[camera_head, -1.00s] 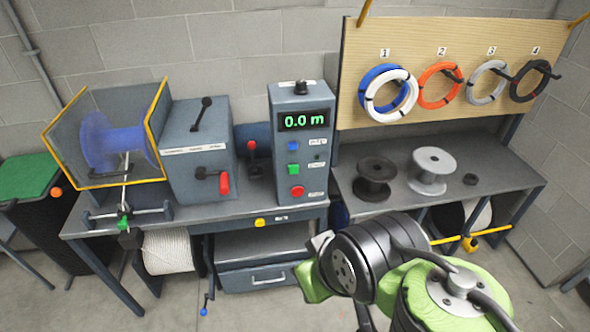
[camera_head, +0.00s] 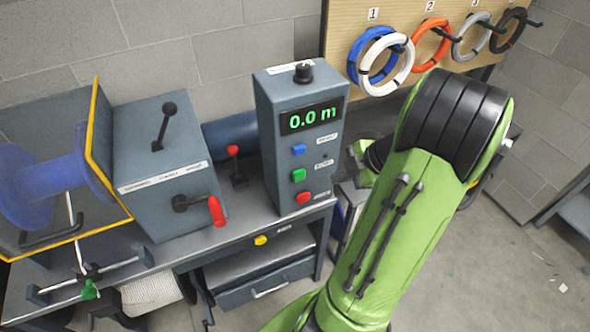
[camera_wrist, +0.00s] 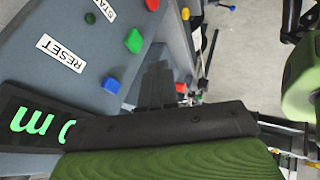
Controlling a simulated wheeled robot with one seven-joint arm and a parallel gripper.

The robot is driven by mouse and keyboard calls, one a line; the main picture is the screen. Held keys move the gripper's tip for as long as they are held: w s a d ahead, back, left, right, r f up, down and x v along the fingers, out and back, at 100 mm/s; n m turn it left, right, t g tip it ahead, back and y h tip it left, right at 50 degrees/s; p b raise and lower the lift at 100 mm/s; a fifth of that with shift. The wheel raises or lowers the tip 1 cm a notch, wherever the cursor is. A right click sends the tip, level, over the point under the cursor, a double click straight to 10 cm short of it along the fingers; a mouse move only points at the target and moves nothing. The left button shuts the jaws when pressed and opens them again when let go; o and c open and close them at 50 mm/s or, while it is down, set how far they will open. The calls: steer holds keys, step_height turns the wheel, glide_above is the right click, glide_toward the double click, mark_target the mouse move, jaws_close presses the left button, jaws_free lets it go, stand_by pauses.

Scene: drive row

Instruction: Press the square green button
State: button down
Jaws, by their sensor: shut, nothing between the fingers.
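The square green button (camera_head: 299,175) is the middle one on the front of the grey control box, between a blue button (camera_head: 299,149) above and a red button (camera_head: 304,197) below. The green button also shows in the wrist view (camera_wrist: 133,41), uncovered. My gripper (camera_wrist: 157,75) is shut and empty in the wrist view, close to the box face and apart from the green button. In the head view my green arm stands right of the box, and the gripper end is mostly hidden behind it.
The box display (camera_head: 312,116) reads 0.0 m. A red-knobbed lever (camera_head: 235,165) stands left of the box, and a red-handled crank (camera_head: 216,211) is on the machine farther left. Wire coils (camera_head: 386,54) hang at the back right. A small round green spot (camera_wrist: 90,18) is near the START label.

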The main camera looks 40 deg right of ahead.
glide_above(308, 177)
steer(key=s+a, duration=0.3)
steer(key=f, duration=0.7)
steer(key=shift+s+a+f+p, duration=0.2)
steer(key=shift+f+p, duration=0.15)
steer(key=shift+f, duration=0.05)
